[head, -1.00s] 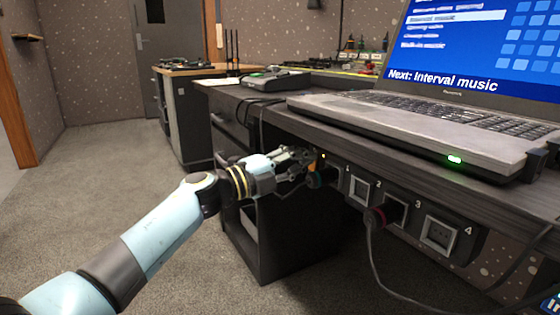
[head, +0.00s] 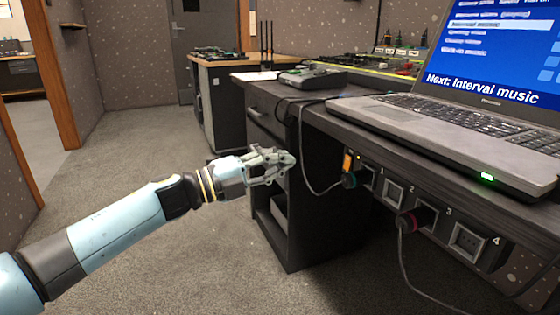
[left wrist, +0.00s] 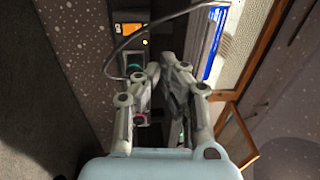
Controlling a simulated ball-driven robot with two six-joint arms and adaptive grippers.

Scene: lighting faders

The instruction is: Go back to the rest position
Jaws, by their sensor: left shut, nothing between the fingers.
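My left gripper (head: 286,160) is shut and empty. It hangs in the air in front of the dark desk (head: 335,240), to the left of the socket panel and apart from it. A plug with a teal ring (head: 349,181) sits at the panel's left end, with a dark cable running from it. My right gripper is in neither current view.
A laptop (head: 440,125) stands on the desk above the panel. A plug with a red ring (head: 405,222) sits farther right, its cable hanging down. A second desk (head: 225,105) stands behind. The carpet (head: 130,150) on the left is clear.

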